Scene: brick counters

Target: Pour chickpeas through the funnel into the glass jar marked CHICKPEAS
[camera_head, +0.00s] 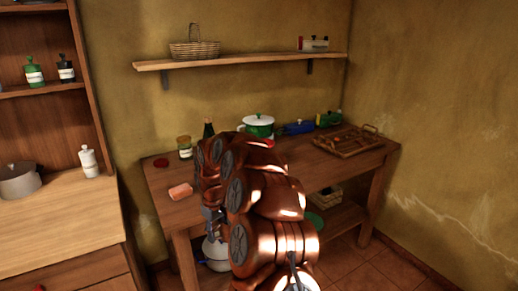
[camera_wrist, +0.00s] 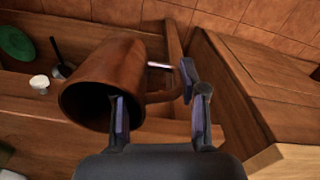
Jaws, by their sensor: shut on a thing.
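In the head view, my gripper (camera_head: 211,214) is at the table's front edge, largely hidden by my copper arm. A small labelled jar (camera_head: 185,148) with tan contents stands at the table's back left; its label is too small to read. I cannot make out a funnel.
A reddish cylinder (camera_head: 180,191) is at the table's left front; I cannot tell whether it is the mug. A red lid (camera_head: 161,162), a green-and-white pot (camera_head: 258,124) and a wooden tray (camera_head: 348,142) are on the table. A cabinet (camera_head: 60,215) stands left.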

